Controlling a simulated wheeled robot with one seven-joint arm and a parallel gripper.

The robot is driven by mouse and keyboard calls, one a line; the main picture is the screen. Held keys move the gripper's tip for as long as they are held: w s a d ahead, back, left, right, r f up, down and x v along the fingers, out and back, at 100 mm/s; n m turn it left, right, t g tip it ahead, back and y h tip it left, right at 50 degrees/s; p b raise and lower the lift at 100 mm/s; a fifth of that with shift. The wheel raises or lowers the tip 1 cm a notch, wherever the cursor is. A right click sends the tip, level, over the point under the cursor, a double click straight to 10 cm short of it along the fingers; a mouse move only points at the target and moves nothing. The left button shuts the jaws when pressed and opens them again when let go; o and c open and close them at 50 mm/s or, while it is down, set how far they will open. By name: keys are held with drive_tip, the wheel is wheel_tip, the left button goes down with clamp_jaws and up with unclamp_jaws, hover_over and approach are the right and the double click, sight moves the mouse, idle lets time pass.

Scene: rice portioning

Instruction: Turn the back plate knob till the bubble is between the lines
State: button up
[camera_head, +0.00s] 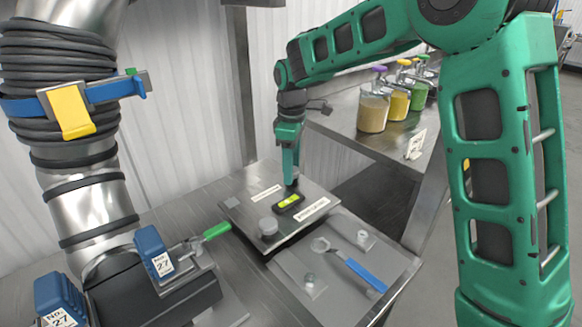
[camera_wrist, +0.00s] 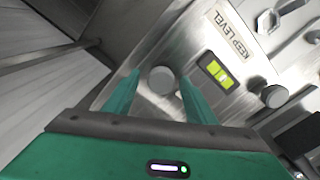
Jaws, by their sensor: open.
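The back plate knob (camera_wrist: 161,80), a round grey cap, shows in the wrist view between the two green fingers of my gripper (camera_wrist: 160,84). The fingers are open, with visible gaps to the knob on both sides; I cannot tell their height relative to it. In the head view my gripper (camera_head: 291,180) points down at the plate's back edge and mostly hides this knob. The metal plate (camera_head: 240,211) carries a yellow-green level vial (camera_head: 289,201), also in the wrist view (camera_wrist: 216,71). The bubble's place against the lines is too small to tell.
A second knob (camera_head: 268,226) stands at the plate's front left. A KEEP LEVEL label (camera_head: 311,210) lies beside the vial. A blue-handled wrench (camera_head: 364,274) lies in front. A green-handled valve (camera_head: 216,230) is at left. Jars (camera_head: 373,108) stand on the right-hand shelf.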

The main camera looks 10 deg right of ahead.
drive_tip(key=c, duration=1)
drive_tip(key=shift+c, duration=0.2)
drive_tip(key=shift+m, duration=0.3)
drive_tip(key=m, duration=0.5)
drive_tip(key=shift+w+r, duration=0.1)
drive_tip(key=m, duration=0.6)
drive_tip(key=shift+d, duration=0.1)
drive_tip(key=shift+w+m, duration=0.1)
drive_tip(key=shift+m, duration=0.2)
